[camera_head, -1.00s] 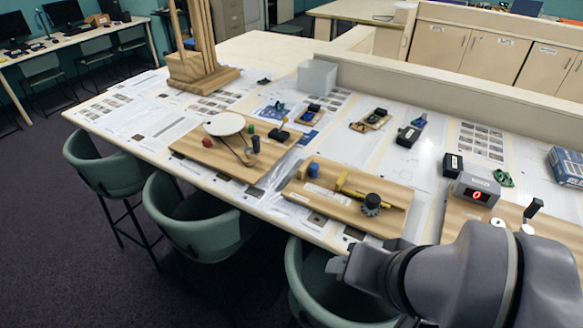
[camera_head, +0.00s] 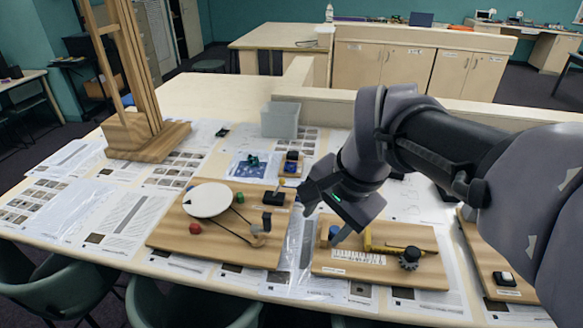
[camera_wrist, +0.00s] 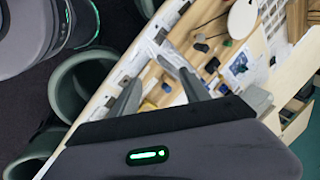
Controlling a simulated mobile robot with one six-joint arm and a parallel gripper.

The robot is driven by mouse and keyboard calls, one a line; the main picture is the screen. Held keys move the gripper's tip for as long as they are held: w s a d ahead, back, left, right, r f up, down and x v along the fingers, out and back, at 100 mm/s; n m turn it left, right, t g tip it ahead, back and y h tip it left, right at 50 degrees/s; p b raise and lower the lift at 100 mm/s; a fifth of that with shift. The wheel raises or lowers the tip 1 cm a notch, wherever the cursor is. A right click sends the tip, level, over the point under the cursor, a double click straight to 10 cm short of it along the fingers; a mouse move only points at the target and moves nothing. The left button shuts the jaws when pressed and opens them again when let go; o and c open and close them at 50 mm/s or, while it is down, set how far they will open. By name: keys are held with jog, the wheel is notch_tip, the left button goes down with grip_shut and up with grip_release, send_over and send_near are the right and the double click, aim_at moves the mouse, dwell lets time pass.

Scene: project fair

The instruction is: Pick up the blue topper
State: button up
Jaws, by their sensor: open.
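The blue topper (camera_head: 333,231) is a small blue piece near the left end of the front wooden board with the yellow bar. My gripper (camera_head: 319,227) is open in the head view, its fingers pointing down around or just in front of the topper. The fingers partly hide it, and I cannot tell whether they touch it. In the wrist view my gripper (camera_wrist: 160,78) shows two spread fingers with nothing clearly held between them.
The left board (camera_head: 165,232) carries a white disc (camera_head: 208,200), a red ball (camera_head: 195,228), a green cylinder (camera_head: 239,198) and dark blocks. A yellow bar (camera_head: 385,247) and dark gear (camera_head: 410,257) lie right of my gripper. A grey bin (camera_head: 280,120) stands behind. Chairs line the front edge.

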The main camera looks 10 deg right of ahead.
jog(key=w+d+f+m+g+p, duration=0.1)
jog(key=w+d+m+p, duration=0.15)
jog(key=w, duration=0.25)
jog(key=w+d+m+g+p, duration=0.1)
jog(key=w+d+m, duration=0.3)
jog(key=w, duration=0.2)
jog(key=m+g+p, duration=0.1)
jog(key=m, duration=0.3)
send_near(335, 229)
jog(key=shift+m, duration=0.35)
jog(key=f+b, duration=0.2)
jog(key=f, duration=0.1)
jog(key=f+b, duration=0.1)
jog(key=shift+w+f+b, duration=0.3)
jog(key=shift+w, duration=0.05)
jog(key=f+b, duration=0.1)
jog(key=f, duration=0.2)
jog(key=a+f+b, duration=0.1)
jog(key=f, duration=0.2)
jog(key=shift+a, duration=0.1)
jog(key=shift+r, duration=0.1)
jog(key=shift+c, duration=0.8)
grip_shut()
